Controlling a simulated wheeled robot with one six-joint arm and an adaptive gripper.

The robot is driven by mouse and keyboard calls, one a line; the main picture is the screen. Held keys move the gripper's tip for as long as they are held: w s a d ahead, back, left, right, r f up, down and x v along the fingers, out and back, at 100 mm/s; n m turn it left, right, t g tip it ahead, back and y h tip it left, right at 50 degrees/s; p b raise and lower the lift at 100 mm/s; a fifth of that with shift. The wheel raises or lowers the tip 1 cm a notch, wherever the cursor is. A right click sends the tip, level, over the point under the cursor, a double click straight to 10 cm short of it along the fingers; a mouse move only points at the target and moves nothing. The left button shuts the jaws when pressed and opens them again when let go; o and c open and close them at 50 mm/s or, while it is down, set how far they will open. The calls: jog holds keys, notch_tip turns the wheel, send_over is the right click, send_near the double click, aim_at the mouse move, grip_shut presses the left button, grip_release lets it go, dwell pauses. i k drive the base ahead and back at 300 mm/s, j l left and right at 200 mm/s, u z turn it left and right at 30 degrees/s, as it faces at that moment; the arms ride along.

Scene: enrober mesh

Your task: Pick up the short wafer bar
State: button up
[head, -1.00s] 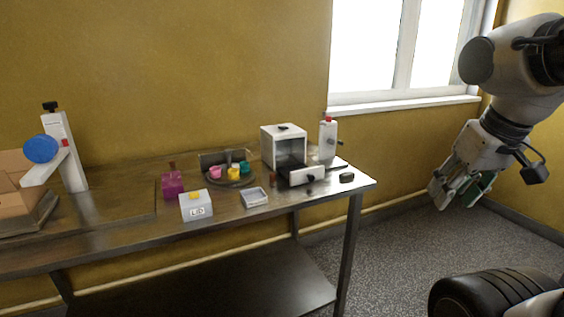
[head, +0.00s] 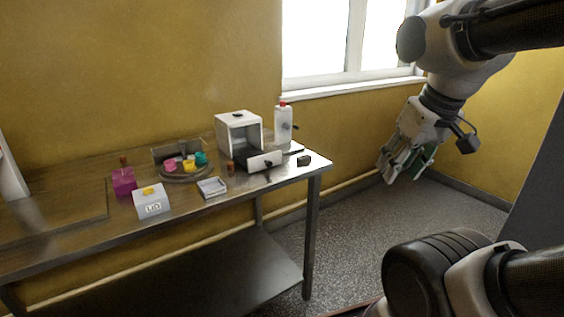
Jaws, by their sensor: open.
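I cannot make out a short wafer bar for certain. A small dark block (head: 304,160) lies at the right end of the steel table (head: 75,243), and a small brown piece (head: 231,168) stands in front of the white box; both are too small to identify. My gripper (head: 401,172) is open, points down and hangs to the right of the table, apart from everything on it. No object shows between its fingers.
A white open-fronted box (head: 238,119) with a pulled-out drawer (head: 265,160) stands beside a white bottle-like unit (head: 283,127).

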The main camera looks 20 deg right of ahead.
aim_at(306, 157)
jog(key=i+l, duration=0.35)
jog(key=i, duration=0.2)
jog(key=i+l, duration=0.4)
jog(key=i, duration=0.1)
